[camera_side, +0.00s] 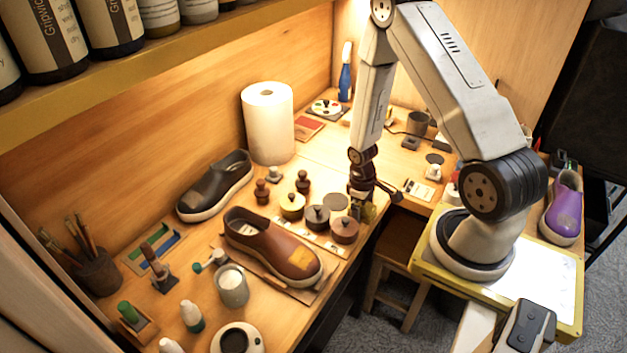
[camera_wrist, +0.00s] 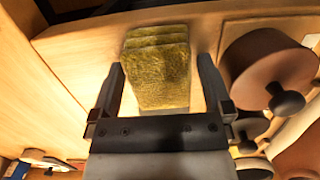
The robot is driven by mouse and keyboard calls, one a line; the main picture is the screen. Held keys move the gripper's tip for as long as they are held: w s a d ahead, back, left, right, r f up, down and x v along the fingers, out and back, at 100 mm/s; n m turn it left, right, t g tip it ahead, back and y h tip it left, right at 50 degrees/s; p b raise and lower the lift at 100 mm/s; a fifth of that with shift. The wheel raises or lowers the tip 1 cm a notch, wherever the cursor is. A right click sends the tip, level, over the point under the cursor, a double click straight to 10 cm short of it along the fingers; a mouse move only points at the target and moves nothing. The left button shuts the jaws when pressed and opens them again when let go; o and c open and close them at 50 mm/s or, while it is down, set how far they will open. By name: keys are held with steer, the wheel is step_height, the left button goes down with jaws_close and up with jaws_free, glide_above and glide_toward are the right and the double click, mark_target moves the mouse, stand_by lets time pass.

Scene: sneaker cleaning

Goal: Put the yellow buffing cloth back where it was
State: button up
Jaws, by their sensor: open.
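The yellow buffing cloth (camera_wrist: 158,72) shows in the wrist view as an olive-yellow, folded, layered block on the wooden bench. My gripper (camera_wrist: 160,61) is open, with one finger on each side of the cloth and a gap showing at both sides. In the side view my gripper (camera_side: 362,203) points down at the bench's front edge, right of the round tins. A small olive bit of the cloth (camera_side: 369,213) shows beside the fingers there; the rest is hidden.
A brown round tin with a dark knob (camera_wrist: 268,72) stands close right of my gripper. It also shows in the side view (camera_side: 344,230), with other tins. A brown shoe (camera_side: 270,245) with a yellowish toe patch lies left. The bench edge is very near.

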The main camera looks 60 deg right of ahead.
step_height(320, 180, up, 12)
steer(key=w, duration=0.1)
steer(key=shift+w, duration=0.2)
stand_by(0.7)
stand_by(0.5)
steer(key=a+r+t, duration=0.2)
steer(key=a+r, duration=0.3)
steer(key=a, duration=0.3)
steer(key=a+r+t, duration=0.2)
steer(key=a+r, duration=0.3)
steer(key=a, duration=0.4)
steer(key=shift+w+a+r, duration=0.2)
steer(key=shift+w+a, duration=0.05)
steer(key=shift+w, duration=0.1)
stand_by(0.3)
